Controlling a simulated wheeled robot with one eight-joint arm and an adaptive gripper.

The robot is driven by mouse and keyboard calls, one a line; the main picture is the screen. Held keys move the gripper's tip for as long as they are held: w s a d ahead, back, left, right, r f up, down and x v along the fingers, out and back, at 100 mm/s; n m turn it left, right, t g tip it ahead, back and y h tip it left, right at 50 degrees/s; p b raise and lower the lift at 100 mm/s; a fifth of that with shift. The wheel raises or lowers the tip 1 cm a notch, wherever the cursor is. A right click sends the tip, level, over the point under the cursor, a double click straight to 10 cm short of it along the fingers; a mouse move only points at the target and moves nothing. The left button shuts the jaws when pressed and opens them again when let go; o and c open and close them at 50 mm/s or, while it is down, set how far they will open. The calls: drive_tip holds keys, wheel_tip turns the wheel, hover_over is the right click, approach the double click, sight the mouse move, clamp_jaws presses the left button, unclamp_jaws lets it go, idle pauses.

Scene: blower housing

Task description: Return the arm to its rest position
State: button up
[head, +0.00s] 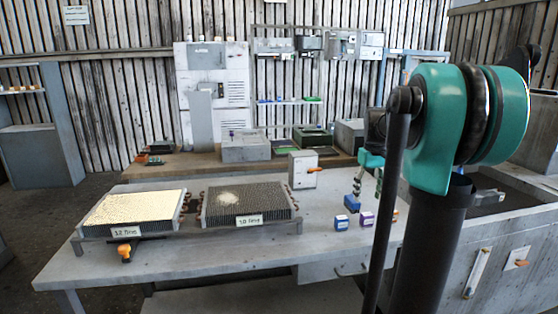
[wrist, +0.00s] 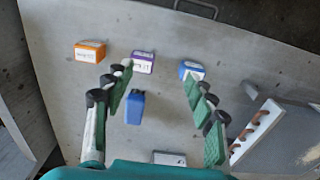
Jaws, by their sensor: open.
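My gripper (wrist: 157,72) is open and empty, pointing down at the grey table. In the head view its fingers (head: 367,183) show beside my arm, above the table. A dark blue block (wrist: 135,107) lies between the two fingers in the wrist view, with nothing gripped; it also shows in the head view (head: 352,203). My teal arm joint fills the right of the head view and hides part of the gripper.
On the table (head: 210,255) are small orange (wrist: 90,51), purple (wrist: 143,62) and blue (wrist: 192,70) labelled boxes. Two finned panels, one light (head: 135,208) and one dark (head: 245,200), lie to the left. A grey box (head: 302,170) stands behind. A bench (head: 500,250) is at right.

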drive_tip(key=s+a+f+m+t, duration=0.1)
drive_tip(key=s+a+f, duration=0.4)
drive_tip(key=s+f, duration=0.5)
drive_tip(key=s+a+f+m+t, duration=0.1)
drive_tip(key=s+a+f+t, duration=0.2)
drive_tip(key=s+f, duration=0.7)
drive_tip(key=shift+s+a+f, duration=0.4)
drive_tip(key=shift+s+a, duration=0.85)
